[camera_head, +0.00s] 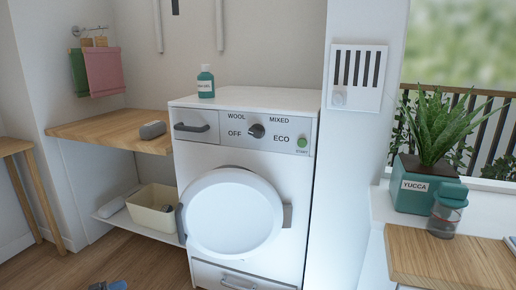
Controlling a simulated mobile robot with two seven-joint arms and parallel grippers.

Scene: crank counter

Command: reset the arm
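Neither of my grippers can be made out in the head view. A small blue and dark shape (108,285) is cut off by the bottom edge at the left, and I cannot tell what it is. The white washing machine (255,103) stands in the middle. Its round white door (233,214) covers the opening, with a dark grey piece at each side. The dark program knob (256,131) sits among the labels OFF, WOOL, MIXED and ECO. A green start button (302,142) is to its right.
A green bottle (206,83) stands on the machine. A wooden counter (100,130) at left holds a grey rounded object (152,130). A cream basket (153,208) sits on the lower shelf.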

